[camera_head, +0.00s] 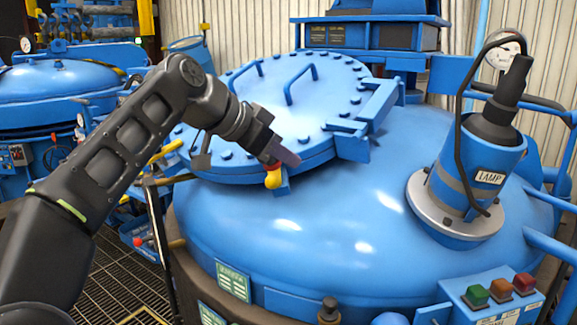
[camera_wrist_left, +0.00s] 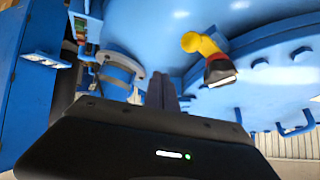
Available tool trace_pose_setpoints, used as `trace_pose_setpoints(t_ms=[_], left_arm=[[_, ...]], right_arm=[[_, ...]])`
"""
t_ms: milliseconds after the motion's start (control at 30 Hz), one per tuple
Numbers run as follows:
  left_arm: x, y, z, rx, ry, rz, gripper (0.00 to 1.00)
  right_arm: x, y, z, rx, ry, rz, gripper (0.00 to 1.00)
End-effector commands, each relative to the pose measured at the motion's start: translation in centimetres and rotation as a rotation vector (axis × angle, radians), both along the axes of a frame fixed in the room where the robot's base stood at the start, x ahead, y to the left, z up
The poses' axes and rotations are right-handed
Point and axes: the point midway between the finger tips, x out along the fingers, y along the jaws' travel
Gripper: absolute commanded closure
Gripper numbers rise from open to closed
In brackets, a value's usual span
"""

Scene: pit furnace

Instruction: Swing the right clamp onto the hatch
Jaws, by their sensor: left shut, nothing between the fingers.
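The round blue hatch (camera_head: 290,95) lies shut on top of the vessel, with bolts around its rim and two handles. A yellow clamp (camera_head: 273,180) stands at the hatch's near edge; it is the right one of two yellow parts there. In the left wrist view the clamp (camera_wrist_left: 198,43) has a dark end with a red band (camera_wrist_left: 218,74) by the hatch rim. My left gripper (camera_head: 288,156) is shut and empty, just above and beside the clamp; I cannot tell whether they touch. Its fingers also show in the left wrist view (camera_wrist_left: 162,92). My right gripper is not in view.
Another yellow handle (camera_head: 166,150) is at the hatch's left edge, partly behind my left arm. A blue hinge block (camera_head: 365,115) sits at the hatch's right. The lamp (camera_head: 470,165) rises on the right. A button box (camera_head: 500,295) is at the lower right. The vessel's front dome is clear.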

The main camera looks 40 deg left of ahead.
Motion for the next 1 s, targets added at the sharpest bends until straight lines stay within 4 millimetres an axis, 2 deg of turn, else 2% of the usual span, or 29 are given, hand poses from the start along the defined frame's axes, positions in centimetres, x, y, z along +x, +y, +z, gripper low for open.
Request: trace_pose_setpoints(t_ms=[100,333,1000], left_arm=[[-1.5,1.2,2.0,0.000,-0.002,0.002,1.00],[-3.5,2.5,4.4,-0.001,0.000,0.001,1.00],[-4.0,2.8,4.8,-0.001,-0.001,-0.002,1.00]], right_arm=[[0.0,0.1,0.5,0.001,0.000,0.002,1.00],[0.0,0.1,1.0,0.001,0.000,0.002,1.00],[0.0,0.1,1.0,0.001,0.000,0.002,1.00]])
